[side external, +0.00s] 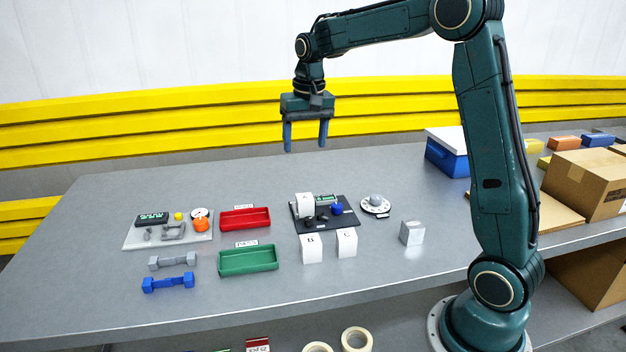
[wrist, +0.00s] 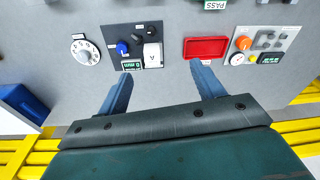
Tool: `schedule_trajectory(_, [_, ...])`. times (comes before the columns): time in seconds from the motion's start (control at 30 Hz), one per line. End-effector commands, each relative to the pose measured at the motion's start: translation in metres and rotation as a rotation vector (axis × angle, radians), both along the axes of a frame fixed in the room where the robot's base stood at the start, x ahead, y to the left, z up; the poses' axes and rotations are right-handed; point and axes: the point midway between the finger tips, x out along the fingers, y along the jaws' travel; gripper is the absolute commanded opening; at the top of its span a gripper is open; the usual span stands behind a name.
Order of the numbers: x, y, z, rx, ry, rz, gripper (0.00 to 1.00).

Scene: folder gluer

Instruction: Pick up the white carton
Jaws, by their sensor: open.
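My gripper (side external: 305,147) is open and empty, high above the back part of the table, with its fingers pointing down. Its spread fingers also show in the wrist view (wrist: 160,72). Several white box shapes are in the side view. A white carton marked B (side external: 312,249) and one marked C (side external: 347,243) stand side by side in front of the black panel. A white block (side external: 304,205) sits on the panel's left part and also shows in the wrist view (wrist: 152,54). Nothing touches the gripper.
The black panel (side external: 341,217) bears a blue knob. A red tray (side external: 245,219), a green tray (side external: 248,261), a round dial (side external: 375,204) and a silver cube (side external: 412,233) are around it. Dumbbell shapes (side external: 168,284) lie front left. The table's back strip is clear.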

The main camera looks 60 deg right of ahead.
Motion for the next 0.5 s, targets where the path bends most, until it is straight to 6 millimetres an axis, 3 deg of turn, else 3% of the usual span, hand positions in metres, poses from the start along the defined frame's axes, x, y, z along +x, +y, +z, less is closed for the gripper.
schedule_trajectory(0.2, [0.03, -0.036, -0.037, 0.024, 0.055, -0.092, 0.67])
schedule_trajectory(0.5, [0.049, -0.069, -0.073, 0.043, 0.1, -0.173, 0.67])
